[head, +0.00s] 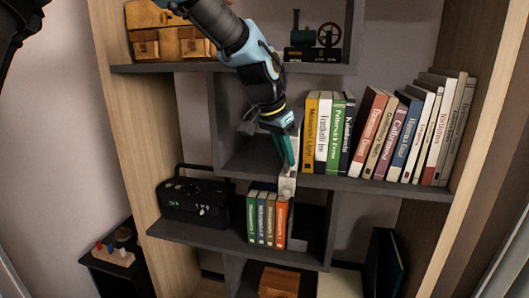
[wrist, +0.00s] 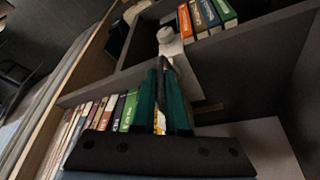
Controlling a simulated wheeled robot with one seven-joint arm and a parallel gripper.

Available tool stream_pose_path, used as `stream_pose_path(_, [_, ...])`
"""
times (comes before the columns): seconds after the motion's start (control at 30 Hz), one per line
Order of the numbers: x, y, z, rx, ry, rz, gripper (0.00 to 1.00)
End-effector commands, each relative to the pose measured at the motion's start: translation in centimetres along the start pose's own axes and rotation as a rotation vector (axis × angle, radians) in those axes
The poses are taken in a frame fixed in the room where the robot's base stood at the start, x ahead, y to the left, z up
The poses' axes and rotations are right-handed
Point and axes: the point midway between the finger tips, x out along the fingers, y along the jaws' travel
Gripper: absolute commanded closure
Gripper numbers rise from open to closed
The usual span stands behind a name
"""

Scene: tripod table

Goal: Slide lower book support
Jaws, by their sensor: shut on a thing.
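The lower book support (head: 288,186) is a pale, whitish piece at the right end of the short lower row of books (head: 266,220), by the orange book. In the wrist view the support (wrist: 167,42) shows a rounded knob and a pale lower part, just past my fingertips. My gripper (head: 289,165) points down in front of the upper shelf edge, its teal fingers closed on the support's upper part. In the wrist view my gripper (wrist: 164,68) has its fingers close together. The exact contact is partly hidden by the fingers.
A long row of books (head: 385,135) stands on the upper shelf, close right of my gripper. A black radio-like box (head: 197,203) stands left of the lower books. The grey upper shelf edge (head: 350,184) runs beside my fingers. The lower shelf has some free room right of the support.

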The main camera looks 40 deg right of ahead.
Motion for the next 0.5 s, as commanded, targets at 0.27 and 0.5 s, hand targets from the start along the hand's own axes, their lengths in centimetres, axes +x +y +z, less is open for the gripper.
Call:
stream_pose_path(0.27, [0.13, 0.69, -0.55, 0.0, 0.003, -0.003, 1.0])
stream_pose_path(0.5, [0.13, 0.65, -0.52, -0.001, 0.003, -0.003, 0.75])
